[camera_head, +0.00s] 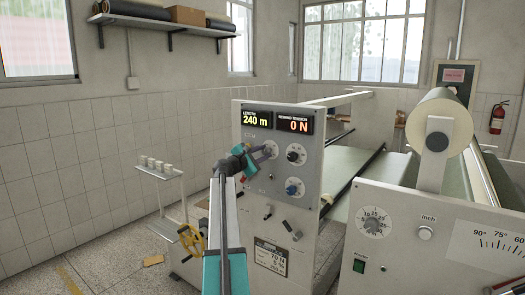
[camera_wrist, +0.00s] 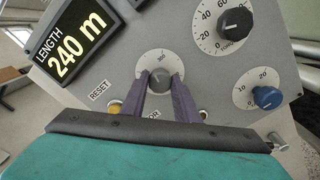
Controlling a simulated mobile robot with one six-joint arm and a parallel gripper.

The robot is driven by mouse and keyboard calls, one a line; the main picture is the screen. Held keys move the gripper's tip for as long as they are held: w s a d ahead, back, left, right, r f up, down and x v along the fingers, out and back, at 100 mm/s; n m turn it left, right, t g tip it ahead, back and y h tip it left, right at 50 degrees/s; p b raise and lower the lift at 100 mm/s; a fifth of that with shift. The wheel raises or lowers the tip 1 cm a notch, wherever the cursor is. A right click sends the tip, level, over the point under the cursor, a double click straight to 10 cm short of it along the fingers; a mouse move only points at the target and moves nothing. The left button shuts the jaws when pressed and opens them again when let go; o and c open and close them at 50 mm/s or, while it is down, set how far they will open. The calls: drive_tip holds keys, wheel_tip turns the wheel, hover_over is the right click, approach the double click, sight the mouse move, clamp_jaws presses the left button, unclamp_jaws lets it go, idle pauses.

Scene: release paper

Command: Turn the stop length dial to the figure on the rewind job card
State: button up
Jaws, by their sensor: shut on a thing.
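The stop length dial (camera_wrist: 159,55) is a round white scale on the grey panel. Its grey knob (camera_wrist: 159,77) sits between the two purple fingers of my gripper (camera_wrist: 160,84), which is shut on it. In the head view my gripper (camera_head: 266,155) reaches the panel below the displays and covers part of the dial. The length display (camera_head: 256,119) reads 240 m in yellow; it also shows in the wrist view (camera_wrist: 75,45). The rewind job card (camera_head: 270,257) is low on the panel. Its top line looks like 70 N; its bottom figure is too small to read surely.
A black knob (camera_wrist: 235,22) and a blue knob (camera_wrist: 267,97) are right of the dial. A yellow button (camera_wrist: 114,107) is below RESET. The tension display (camera_head: 294,125) reads 0 N. A yellow handwheel (camera_head: 191,239) is at the panel's left. A paper roll (camera_head: 441,119) is at right.

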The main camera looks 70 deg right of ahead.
drive_tip(key=shift+w+r+n+p, duration=0.15)
drive_tip(key=shift+n+p, duration=0.3)
drive_tip(key=shift+n, duration=0.45)
drive_tip(key=o, duration=1)
drive_tip(key=shift+d, duration=0.1)
drive_tip(key=shift+o, duration=0.4)
drive_tip(key=b+v, duration=0.4)
drive_tip(key=v, duration=1)
